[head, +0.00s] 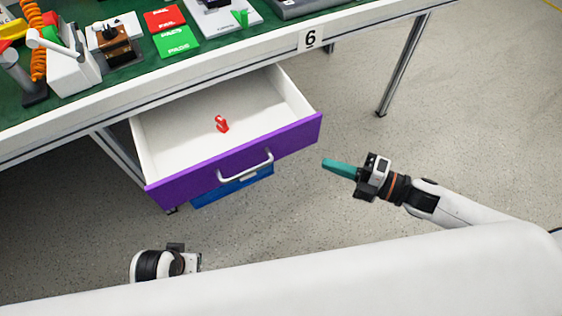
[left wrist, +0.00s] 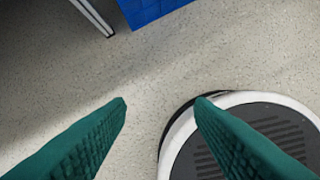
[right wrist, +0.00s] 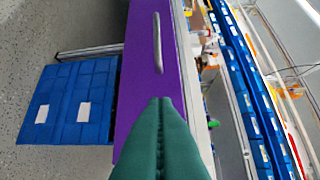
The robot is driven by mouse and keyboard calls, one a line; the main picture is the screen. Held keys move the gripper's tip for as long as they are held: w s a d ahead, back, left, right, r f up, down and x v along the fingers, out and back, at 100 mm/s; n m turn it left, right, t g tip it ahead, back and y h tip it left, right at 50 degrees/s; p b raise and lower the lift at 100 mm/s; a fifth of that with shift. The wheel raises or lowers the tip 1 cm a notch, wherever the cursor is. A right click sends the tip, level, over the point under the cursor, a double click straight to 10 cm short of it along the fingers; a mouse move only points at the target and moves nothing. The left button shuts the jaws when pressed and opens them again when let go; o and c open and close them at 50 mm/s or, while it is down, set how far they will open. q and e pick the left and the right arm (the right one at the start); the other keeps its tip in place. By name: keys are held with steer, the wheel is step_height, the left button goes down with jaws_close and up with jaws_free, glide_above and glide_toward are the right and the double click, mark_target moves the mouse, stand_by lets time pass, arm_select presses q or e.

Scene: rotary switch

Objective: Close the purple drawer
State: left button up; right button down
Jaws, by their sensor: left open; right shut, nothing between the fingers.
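The purple drawer (head: 185,185) is pulled out from under the workbench, with its white inside showing and a small red object (head: 222,124) lying in it. Its silver handle (head: 246,166) is on the purple front. In the right wrist view the drawer front (right wrist: 143,70) and handle (right wrist: 157,42) show beyond the fingers. My right gripper (head: 326,164) is shut and empty, just right of the drawer's right front corner, apart from it in the head view. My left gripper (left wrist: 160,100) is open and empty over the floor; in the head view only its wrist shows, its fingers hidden.
The green-topped workbench (head: 215,57) holds red and green cards (head: 172,30), a small brown device (head: 115,45) and other items. A blue drawer or bin (head: 232,186) sits below the purple drawer. A table leg (head: 401,65) stands at right. The floor in front is clear.

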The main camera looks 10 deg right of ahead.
steer(key=s+a+r+n+g+y, duration=0.2)
steer(key=s, duration=0.1)
glide_toward(261, 142)
steer(key=s+a, duration=0.2)
steer(key=a, duration=0.3)
steer(key=w, duration=0.1)
steer(key=w+a+b, duration=0.1)
steer(key=w, duration=0.1)
steer(key=shift+n, duration=0.3)
arm_select(q)
steer(key=shift+w+v, duration=0.2)
steer(key=shift+v, duration=1.1)
steer(key=shift+w+v, duration=0.15)
steer(key=shift+v, duration=1.15)
arm_select(e)
steer(key=shift+w+a, duration=0.15)
steer(key=shift+w, duration=0.4)
